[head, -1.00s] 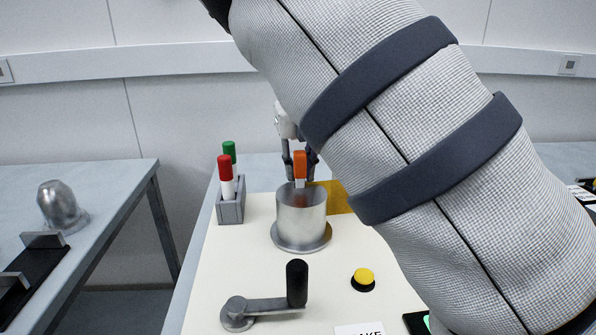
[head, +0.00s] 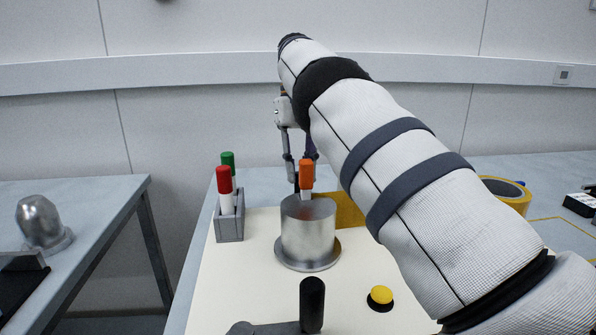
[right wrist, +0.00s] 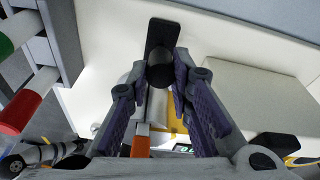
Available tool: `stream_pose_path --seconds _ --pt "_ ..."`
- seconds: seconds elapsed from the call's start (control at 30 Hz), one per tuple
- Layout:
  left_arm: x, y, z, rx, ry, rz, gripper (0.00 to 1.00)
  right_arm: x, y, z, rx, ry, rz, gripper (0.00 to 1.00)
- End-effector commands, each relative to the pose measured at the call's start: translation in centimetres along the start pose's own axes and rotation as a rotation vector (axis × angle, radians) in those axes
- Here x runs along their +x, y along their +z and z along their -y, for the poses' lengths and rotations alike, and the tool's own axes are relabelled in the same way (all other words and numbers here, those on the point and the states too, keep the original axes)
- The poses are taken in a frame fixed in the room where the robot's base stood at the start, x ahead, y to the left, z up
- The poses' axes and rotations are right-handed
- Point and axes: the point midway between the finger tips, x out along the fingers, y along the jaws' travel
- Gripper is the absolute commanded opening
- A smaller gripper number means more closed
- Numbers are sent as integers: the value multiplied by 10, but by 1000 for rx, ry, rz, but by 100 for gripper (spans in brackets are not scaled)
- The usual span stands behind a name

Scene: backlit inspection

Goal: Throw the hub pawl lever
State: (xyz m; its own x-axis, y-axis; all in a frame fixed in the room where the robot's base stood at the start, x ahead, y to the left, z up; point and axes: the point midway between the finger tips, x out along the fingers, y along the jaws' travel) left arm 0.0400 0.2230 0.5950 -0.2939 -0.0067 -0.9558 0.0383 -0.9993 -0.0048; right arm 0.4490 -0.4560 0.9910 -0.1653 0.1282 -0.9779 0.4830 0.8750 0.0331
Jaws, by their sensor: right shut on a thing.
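My right gripper (head: 299,172) reaches down just behind the metal hub (head: 308,232), which stands on a pale panel (head: 225,290). In the right wrist view my gripper (right wrist: 165,78) is shut on a dark rounded knob (right wrist: 160,72), with a flat black piece (right wrist: 160,36) beyond it. This looks like the pawl lever, but the hub and fingers hide most of it in the head view. An orange-capped white piece (head: 306,172) rises at the hub, close to my fingers; its orange end (right wrist: 140,144) shows in the right wrist view. My left gripper is not in view.
A holder (head: 230,226) with red and green markers stands left of the hub. A black-handled crank (head: 312,305) and a yellow button (head: 381,295) are in front. A yellow block (head: 350,210) is behind. My right arm crosses the right side.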

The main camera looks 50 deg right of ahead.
Motion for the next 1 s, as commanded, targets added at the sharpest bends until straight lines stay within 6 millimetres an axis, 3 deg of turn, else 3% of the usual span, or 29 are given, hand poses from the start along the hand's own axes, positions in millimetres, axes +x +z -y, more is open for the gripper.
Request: stream_pose_path --seconds 0.47,0.5,0.6,1.0 --pt "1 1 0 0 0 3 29 1 0 1 5 1 -14 0" --pt "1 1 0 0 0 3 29 1 0 1 5 2 -14 24" --pt "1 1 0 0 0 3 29 1 0 1 6 1 -14 41" --pt "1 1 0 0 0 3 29 2 0 4 11 -2 -15 41"
